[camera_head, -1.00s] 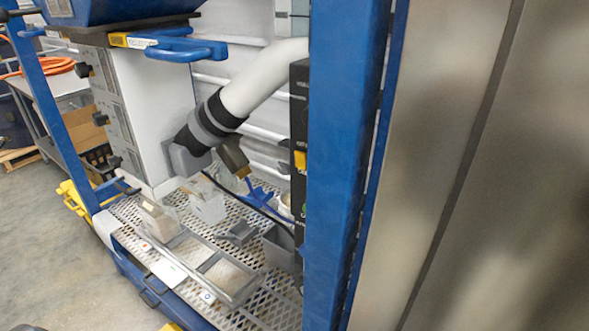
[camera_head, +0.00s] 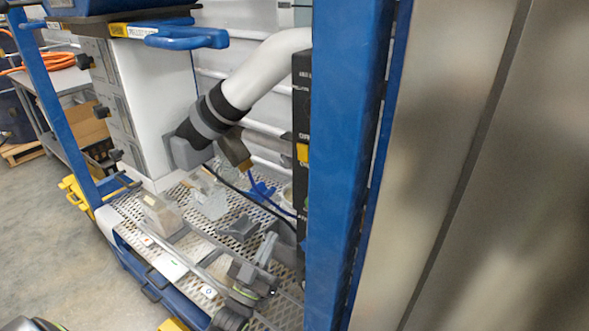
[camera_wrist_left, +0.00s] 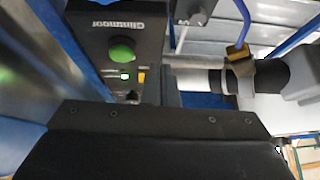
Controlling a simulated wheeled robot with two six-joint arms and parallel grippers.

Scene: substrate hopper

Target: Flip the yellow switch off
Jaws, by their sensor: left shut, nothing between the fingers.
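The black control box (camera_head: 302,105) stands beside the blue post in the head view, with a yellow part (camera_head: 302,152) on its edge that looks like the yellow switch. In the left wrist view the box's panel (camera_wrist_left: 110,20) shows a big green button (camera_wrist_left: 121,50), a small lit green light (camera_wrist_left: 125,76) and the yellow switch (camera_wrist_left: 141,77) right of it. My right gripper is not in view.
The blue post (camera_head: 345,170) stands right of the box. A white pipe (camera_head: 265,72) with a black coupling runs left of it. A grey tray (camera_head: 210,270), clear containers (camera_head: 162,212) and a grey scoop (camera_head: 240,228) sit on the mesh shelf (camera_head: 222,222).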

